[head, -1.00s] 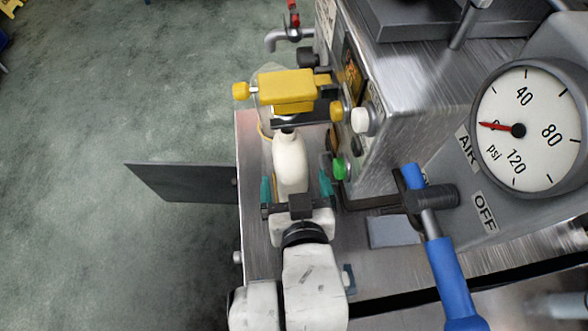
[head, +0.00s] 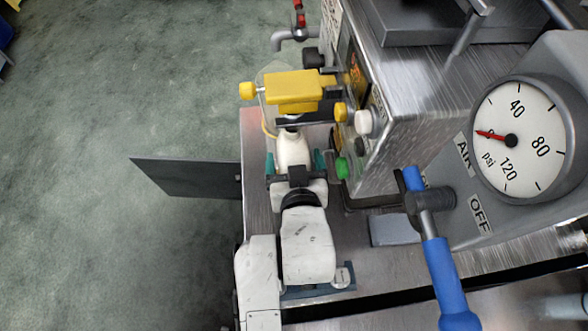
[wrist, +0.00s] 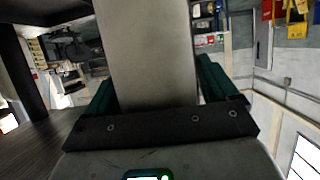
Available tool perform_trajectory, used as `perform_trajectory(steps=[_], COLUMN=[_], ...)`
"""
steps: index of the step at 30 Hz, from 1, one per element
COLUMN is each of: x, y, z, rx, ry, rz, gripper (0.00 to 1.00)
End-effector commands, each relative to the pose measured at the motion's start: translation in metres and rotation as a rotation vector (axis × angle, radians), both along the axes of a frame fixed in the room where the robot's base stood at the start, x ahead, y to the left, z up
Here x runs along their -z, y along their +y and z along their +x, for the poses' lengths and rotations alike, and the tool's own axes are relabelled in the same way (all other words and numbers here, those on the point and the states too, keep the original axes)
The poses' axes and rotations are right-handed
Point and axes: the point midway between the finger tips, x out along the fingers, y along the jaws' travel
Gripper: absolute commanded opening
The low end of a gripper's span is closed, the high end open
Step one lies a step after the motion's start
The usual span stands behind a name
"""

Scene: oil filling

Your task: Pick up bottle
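The white bottle (head: 292,148) stands on the metal shelf, beneath the yellow filling unit (head: 294,90). It fills the upper middle of the wrist view (wrist: 147,50). My gripper (head: 294,162) is open, with one teal finger on each side of the bottle. In the head view, narrow gaps show between the fingers and the bottle. The wrist view also shows the bottle between my gripper's fingers (wrist: 158,85). The bottle's lower part is hidden by my gripper, and its top is under the filling unit.
A steel machine with a control panel (head: 362,120) and a green button (head: 342,168) stands close on the right. A pressure gauge (head: 515,140) and blue-handled valve (head: 440,260) are farther right. A dark flat panel (head: 188,180) juts out left of the shelf (head: 256,200). The floor beyond is clear.

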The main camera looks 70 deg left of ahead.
Motion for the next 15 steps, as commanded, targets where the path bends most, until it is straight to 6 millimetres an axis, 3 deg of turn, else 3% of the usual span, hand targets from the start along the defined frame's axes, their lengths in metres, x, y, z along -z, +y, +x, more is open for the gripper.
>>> perform_trajectory(steps=[2, 15], x=[0.0001, 0.0000], y=[-0.0001, -0.0003], z=[-0.0001, -0.0002], rx=[0.000, 0.000], ry=[0.000, 0.000], rz=[0.000, 0.000], gripper=[0.79, 0.37])
